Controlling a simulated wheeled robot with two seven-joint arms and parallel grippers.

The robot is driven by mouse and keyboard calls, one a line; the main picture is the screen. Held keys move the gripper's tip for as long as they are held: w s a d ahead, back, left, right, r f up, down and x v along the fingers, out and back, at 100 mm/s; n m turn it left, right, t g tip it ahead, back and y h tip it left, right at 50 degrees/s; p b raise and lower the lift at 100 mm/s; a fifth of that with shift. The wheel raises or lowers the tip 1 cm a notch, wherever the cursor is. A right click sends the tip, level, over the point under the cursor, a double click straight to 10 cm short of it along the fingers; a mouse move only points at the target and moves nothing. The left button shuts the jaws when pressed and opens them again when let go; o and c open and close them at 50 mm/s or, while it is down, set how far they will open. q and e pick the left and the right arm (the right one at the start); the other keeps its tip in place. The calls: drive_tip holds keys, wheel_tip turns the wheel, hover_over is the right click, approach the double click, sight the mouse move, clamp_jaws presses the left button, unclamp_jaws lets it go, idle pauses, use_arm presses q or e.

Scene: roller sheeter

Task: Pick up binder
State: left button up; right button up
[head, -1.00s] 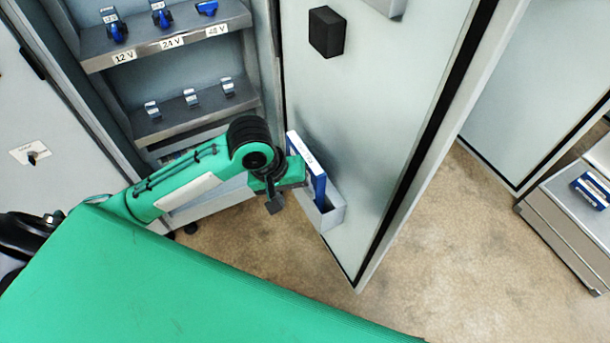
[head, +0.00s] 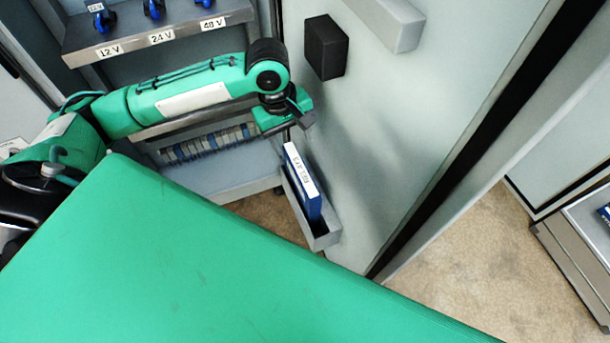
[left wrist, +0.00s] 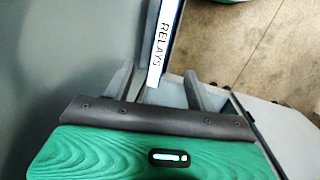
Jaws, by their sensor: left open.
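A blue binder (head: 303,183) with a white spine stands in a grey pocket (head: 322,230) on the inner side of the cabinet door. In the left wrist view the binder's spine (left wrist: 164,45) reads "RELAYS" and lies ahead of the fingers, about in line with the gap between them. My left gripper (head: 302,113) is open and empty, above the binder's upper end in the head view. In the left wrist view the open left gripper (left wrist: 160,88) has a finger to each side of the spine's near end. Whether it touches the binder cannot be told. My right gripper is not in view.
The open cabinet door (head: 420,120) stands right of the binder, with a black box (head: 326,47) and a grey bracket (head: 388,22) on it. Shelves (head: 150,33) with blue-handled parts stand behind my left arm. A grey cart (head: 580,235) is at the right.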

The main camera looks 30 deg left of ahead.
use_arm(q)
hover_over(301, 170)
drive_tip(key=f, duration=0.4)
drive_tip(key=a+f, duration=0.1)
drive_tip(key=f, duration=0.1)
drive_tip(key=shift+s, duration=0.1)
drive_tip(key=f, duration=0.3)
drive_tip(key=f+b, duration=0.1)
drive_tip(key=shift+d+f, duration=0.25)
drive_tip(key=shift+f, duration=0.3)
clamp_jaws()
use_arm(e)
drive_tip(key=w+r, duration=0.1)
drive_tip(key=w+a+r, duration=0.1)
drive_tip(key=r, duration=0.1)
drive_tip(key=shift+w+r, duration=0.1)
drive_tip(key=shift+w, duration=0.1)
